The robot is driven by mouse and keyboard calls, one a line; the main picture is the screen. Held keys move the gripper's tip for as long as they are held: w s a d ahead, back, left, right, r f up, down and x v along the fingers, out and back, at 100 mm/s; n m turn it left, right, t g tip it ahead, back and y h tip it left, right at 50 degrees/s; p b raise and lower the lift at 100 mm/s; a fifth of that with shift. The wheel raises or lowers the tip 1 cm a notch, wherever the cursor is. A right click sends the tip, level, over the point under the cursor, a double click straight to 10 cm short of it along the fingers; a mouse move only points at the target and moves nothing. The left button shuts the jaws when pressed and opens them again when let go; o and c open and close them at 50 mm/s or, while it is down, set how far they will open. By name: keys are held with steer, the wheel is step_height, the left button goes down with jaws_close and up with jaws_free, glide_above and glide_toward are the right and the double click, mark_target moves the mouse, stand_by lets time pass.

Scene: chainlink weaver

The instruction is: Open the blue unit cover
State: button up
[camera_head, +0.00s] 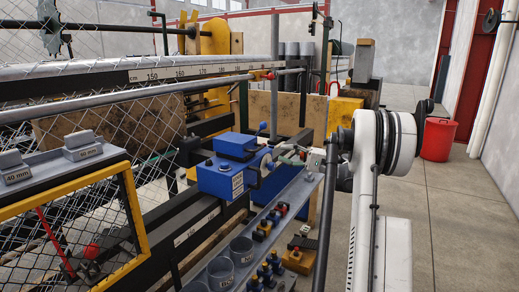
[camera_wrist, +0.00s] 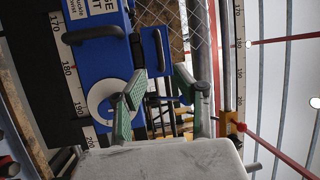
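The blue unit (camera_head: 220,180) sits on a dark rail in the middle of the head view, with a smaller blue box (camera_head: 236,144) on top. The unit looks closed; I cannot tell which panel is its cover. In the wrist view the blue unit (camera_wrist: 97,62) fills the upper left, with a white label, a white round disc and two black handles (camera_wrist: 92,34), (camera_wrist: 158,48). Contact with the unit cannot be told.
A grey shelf (camera_head: 275,240) with buttons, knobs and round cups runs below the unit. A chain-link mesh (camera_head: 110,125) and a ruler bar (camera_head: 180,72) lie left and behind. A yellow-framed panel (camera_head: 135,215) stands front left. Open floor with a red bin (camera_head: 438,139) is at right.

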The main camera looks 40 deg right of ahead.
mark_target(260, 149)
steer(key=p+x, duration=0.1)
steer(key=x, duration=0.9)
steer(key=shift+c, duration=0.2)
jaws_close()
